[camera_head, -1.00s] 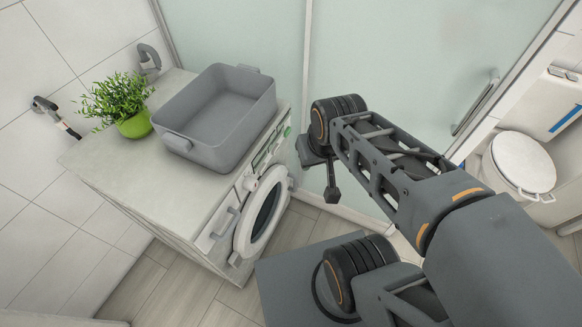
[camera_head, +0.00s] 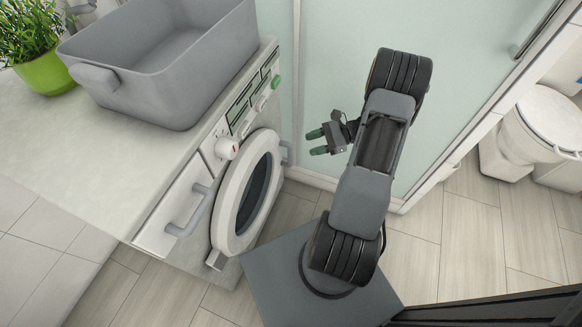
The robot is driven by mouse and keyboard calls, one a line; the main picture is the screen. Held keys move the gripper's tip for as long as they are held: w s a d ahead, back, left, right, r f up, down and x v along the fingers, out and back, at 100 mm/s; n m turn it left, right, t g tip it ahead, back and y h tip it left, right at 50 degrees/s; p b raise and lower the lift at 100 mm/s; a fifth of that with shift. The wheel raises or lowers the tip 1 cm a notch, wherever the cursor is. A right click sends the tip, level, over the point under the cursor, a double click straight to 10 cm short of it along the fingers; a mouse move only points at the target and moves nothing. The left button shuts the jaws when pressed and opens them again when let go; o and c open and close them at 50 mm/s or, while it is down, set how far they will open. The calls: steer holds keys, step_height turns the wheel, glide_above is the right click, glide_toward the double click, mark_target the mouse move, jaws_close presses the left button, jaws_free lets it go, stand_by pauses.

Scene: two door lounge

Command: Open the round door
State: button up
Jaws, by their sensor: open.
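The round door (camera_head: 228,207) is on the front of a white washing machine (camera_head: 148,240). It has a white ring around dark glass and a small tab at its lower left edge. Its rim stands out from the front panel; I cannot tell whether it is latched. My gripper (camera_head: 317,142) is to the right of the round door, apart from it. Its two green-tipped fingers point left towards the machine, open with nothing between them.
A grey basin (camera_head: 165,75) and a green potted plant (camera_head: 45,70) stand on the pale countertop (camera_head: 110,150). A drawer handle (camera_head: 190,212) juts out left of the door. A frosted glass panel (camera_head: 335,60) is behind my arm. A toilet (camera_head: 545,120) is at right.

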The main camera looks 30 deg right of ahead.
mark_target(291, 155)
steer(key=s+d+f+m+t+b, duration=0.1)
steer(key=d+f+m+t+b, duration=0.4)
steer(key=f, duration=0.7)
steer(key=shift+m+t, duration=0.4)
steer(key=shift+t, duration=0.2)
steer(key=b+x, duration=0.1)
steer(key=x, duration=1.2)
steer(key=shift+r, duration=0.2)
steer(key=shift+c, duration=0.2)
jaws_close()
steer(key=shift+d, duration=0.15)
